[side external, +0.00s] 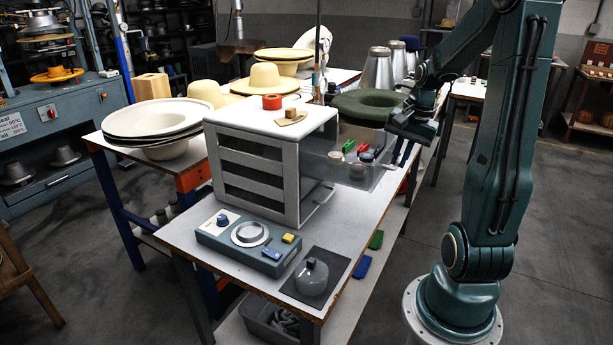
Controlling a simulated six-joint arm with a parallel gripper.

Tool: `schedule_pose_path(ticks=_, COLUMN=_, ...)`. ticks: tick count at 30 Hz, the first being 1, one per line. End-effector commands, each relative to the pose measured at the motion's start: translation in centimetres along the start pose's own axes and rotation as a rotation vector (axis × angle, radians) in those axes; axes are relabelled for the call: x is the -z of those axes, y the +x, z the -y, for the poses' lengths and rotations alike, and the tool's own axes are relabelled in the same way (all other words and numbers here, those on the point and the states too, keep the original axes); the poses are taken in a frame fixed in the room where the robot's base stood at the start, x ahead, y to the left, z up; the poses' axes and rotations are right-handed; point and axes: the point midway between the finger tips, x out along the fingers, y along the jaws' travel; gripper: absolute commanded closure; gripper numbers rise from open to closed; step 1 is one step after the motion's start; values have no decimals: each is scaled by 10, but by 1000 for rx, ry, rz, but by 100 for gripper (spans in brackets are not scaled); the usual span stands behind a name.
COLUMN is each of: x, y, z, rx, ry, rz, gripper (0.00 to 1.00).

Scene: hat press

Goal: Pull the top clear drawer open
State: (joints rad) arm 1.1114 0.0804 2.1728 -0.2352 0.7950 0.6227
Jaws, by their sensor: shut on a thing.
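A white cabinet (298,188) with dark slots in its side stands on the table. A clear drawer (347,172) sticks out from the upper part of its right side, well open. Inside the drawer lie several small things, among them green, red, grey and pale ones. My gripper (401,158) is at the drawer's outer end, shut on its handle. The handle itself is mostly hidden by the fingers.
A grey control box (249,240) and a dark mat (331,264) with a rounded grey object lie in front. A green hat (368,104) is behind the drawer.

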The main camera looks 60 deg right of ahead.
Motion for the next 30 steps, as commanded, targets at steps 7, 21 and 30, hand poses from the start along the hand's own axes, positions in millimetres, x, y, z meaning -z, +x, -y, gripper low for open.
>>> schedule_pose_path(ticks=7, x=0, y=0, z=1, rx=1, ry=0, rz=-3, gripper=68)
schedule_pose_path(ticks=21, x=0, y=1, z=6, rx=0, ry=-2, rz=0, gripper=68)
schedule_pose_path(ticks=30, x=1, y=6, z=34, rx=0, ry=-5, rz=1, gripper=68)
